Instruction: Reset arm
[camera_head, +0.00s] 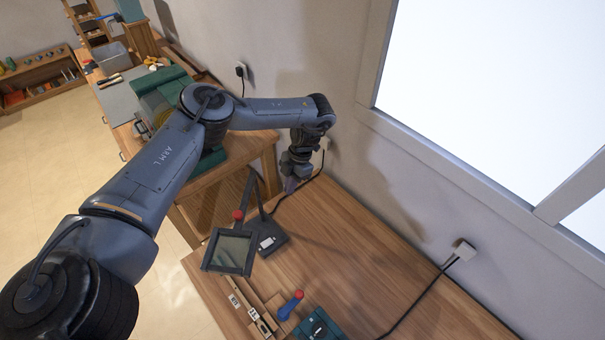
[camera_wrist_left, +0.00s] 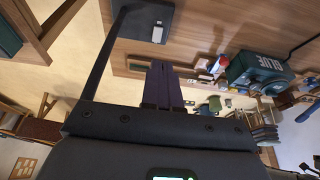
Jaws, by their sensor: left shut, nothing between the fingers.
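My left gripper (camera_head: 291,185) hangs above the back left part of the wooden bench, close to the wall. In the left wrist view its two dark fingers (camera_wrist_left: 162,85) are together with nothing between them. The left arm reaches from the lower left, bends at its elbow and folds down at the wrist. A wooden strip with small white pieces (camera_head: 250,310), perhaps the piano keys, lies at the bench's front edge, well away from the gripper. My right gripper is not in view.
A red-and-blue tool (camera_head: 290,305) and a green box (camera_head: 318,326) are in front. A cable runs along the wall side. The bench's right middle is clear.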

